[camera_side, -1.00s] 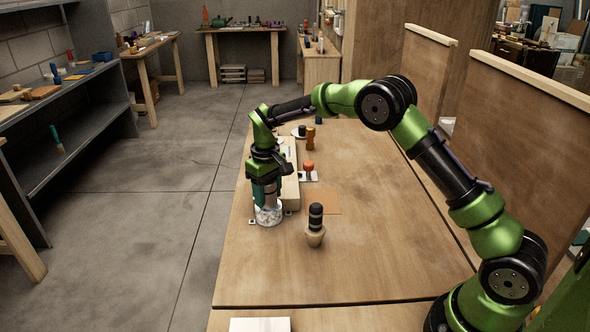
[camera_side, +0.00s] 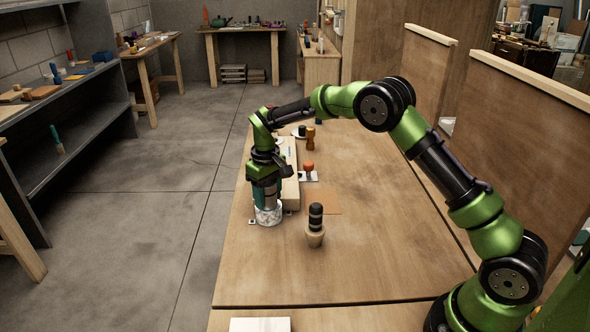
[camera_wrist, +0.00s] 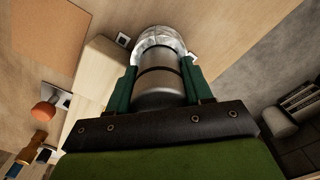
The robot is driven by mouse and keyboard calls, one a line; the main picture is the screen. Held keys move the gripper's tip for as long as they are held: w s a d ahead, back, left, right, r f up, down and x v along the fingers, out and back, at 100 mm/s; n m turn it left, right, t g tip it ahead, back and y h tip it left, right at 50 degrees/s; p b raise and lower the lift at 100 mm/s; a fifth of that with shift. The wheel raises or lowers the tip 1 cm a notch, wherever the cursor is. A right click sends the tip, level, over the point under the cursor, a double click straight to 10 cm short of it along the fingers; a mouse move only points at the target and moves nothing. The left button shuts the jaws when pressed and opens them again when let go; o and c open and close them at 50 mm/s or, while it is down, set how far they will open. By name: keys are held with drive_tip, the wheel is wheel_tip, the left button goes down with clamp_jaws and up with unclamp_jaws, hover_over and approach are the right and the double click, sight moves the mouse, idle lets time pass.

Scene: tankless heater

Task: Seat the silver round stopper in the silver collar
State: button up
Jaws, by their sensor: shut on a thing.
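The silver round stopper (camera_wrist: 160,82) is a smooth grey cylinder with a dark band. My gripper (camera_wrist: 160,88) is shut on it, with one green finger on each side. The silver collar (camera_side: 268,216) is a short, mottled, shiny ring standing on the table near its left edge. The collar (camera_wrist: 158,37) also shows in the wrist view, around the far end of the stopper. In the side view my gripper (camera_side: 268,194) is directly above the collar and the stopper looks upright. The stopper's lower end is hidden by the collar's rim, so I cannot tell how deep it sits.
A pale wooden block (camera_side: 290,188) stands close behind the collar. A black-topped peg in a tan holder (camera_side: 315,238) stands to the right. An orange-red knob (camera_side: 309,166) and an amber bottle-like piece (camera_side: 310,138) are farther back. The table's right side is clear.

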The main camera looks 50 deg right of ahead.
drive_tip(key=shift+f, duration=0.4)
drive_tip(key=shift+r, duration=0.2)
idle(0.3)
drive_tip(key=shift+r, duration=0.55)
drive_tip(key=shift+f, duration=0.65)
idle(1.5)
drive_tip(key=shift+r, duration=0.6)
drive_tip(key=shift+f, duration=0.75)
idle(1.3)
